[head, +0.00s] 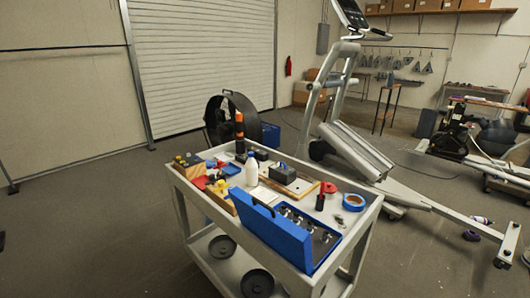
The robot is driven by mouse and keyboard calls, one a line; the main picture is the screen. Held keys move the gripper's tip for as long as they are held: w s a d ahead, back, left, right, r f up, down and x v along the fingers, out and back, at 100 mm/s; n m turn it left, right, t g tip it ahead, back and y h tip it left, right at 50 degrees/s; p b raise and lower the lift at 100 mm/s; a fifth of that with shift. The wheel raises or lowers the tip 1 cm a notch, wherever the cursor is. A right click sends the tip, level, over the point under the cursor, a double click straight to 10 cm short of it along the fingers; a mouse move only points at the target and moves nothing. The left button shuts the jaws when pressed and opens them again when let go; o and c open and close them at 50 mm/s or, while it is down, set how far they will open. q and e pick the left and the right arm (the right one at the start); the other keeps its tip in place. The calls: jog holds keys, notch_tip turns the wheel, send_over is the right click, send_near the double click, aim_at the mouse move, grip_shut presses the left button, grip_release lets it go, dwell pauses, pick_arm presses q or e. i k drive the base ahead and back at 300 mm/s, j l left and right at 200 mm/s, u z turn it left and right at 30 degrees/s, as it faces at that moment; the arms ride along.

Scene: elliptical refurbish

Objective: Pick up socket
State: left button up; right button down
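A blue case (268,236) lies open at the front right of the grey cart's top. Its lid stands up on the near side. Several small silver metal pieces that look like sockets (309,226) sit in a row in the case. The raised lid hides part of the inside, and single sockets are too small to tell apart. Neither of my grippers shows in the head view.
The grey cart (186,204) also holds a white bottle (251,172), blue tape (353,202), a red roll (328,188) and a wooden block with tools (188,168). An elliptical machine (352,150) stands behind right. Floor at left is clear.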

aim_at(309, 227)
jog(key=u, duration=0.45)
jog(key=i+l+u, duration=0.3)
jog(key=l, duration=0.4)
jog(key=l+u, duration=0.35)
jog(key=l, duration=0.35)
jog(key=l+u, duration=0.3)
jog(key=l, duration=0.45)
jog(key=l+u, duration=0.1)
jog(key=l, duration=2.5)
